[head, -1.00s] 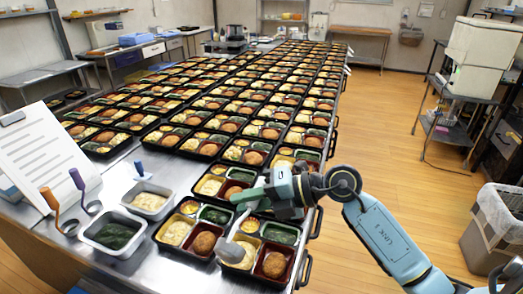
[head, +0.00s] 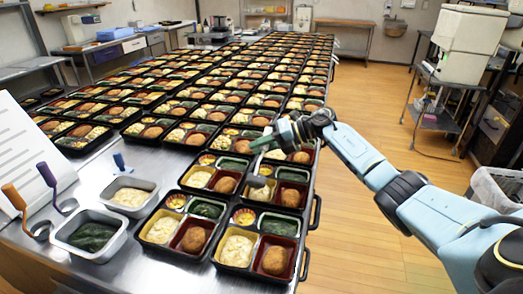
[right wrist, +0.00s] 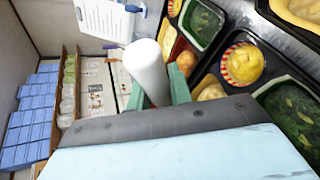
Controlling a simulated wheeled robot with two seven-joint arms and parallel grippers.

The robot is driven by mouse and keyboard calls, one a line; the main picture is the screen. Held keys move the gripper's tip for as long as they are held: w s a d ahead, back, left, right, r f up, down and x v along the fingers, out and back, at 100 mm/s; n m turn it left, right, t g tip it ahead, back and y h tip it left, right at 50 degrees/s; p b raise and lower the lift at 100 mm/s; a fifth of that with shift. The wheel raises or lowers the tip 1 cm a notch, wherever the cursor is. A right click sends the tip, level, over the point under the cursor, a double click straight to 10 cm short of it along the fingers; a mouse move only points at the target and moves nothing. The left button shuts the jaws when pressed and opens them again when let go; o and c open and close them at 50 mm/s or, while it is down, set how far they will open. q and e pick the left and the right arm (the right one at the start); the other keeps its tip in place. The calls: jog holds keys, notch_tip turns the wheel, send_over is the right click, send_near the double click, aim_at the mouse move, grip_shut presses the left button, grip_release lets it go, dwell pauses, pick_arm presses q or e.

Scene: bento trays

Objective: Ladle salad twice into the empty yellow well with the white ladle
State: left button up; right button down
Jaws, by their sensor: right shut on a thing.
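The white ladle is shut in my right gripper (head: 264,146). In the head view its grey-white end (head: 258,182) hangs over the left side of a tray (head: 304,210) in the second row from the front. In the right wrist view its thick white handle (right wrist: 148,68) stands between the green fingers. The ladle's contents are not visible. A metal tub of pale salad (head: 130,197) stands left of the trays. The front right tray has pale salad in its yellow well (head: 237,250) and a brown croquette in its red well (head: 275,261). My left gripper is out of view.
A tub of dark greens (head: 91,236) stands beside the salad tub. Orange (head: 15,198) and purple (head: 48,176) handled utensils and a white printed sheet (head: 22,150) are at the left. Filled trays crowd the table.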

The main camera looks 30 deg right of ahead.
jog(key=shift+d+r, duration=0.15)
jog(key=shift+r+p, duration=0.15)
jog(key=shift+p, duration=0.3)
jog(key=s+a+r+n+t+h+p, duration=0.1)
jog(key=s+a+r+n+p, duration=0.1)
jog(key=p, duration=0.1)
jog(key=s+a+r+n+t+h+p, duration=0.1)
jog(key=s+a+n+t+h+p, duration=0.1)
jog(key=a+n+p, duration=0.1)
jog(key=s+a+r+n+t+h+p, duration=0.1)
jog(key=s+a+r+n+h+p, duration=0.1)
jog(key=p, duration=0.3)
jog(key=shift+s+a+r, duration=0.1)
jog(key=shift+a+r, duration=0.1)
jog(key=shift+r, duration=0.15)
pick_arm(q)
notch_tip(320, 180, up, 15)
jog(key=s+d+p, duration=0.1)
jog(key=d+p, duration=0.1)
jog(key=p, duration=0.1)
pick_arm(e)
jog(key=shift+r, duration=1.5)
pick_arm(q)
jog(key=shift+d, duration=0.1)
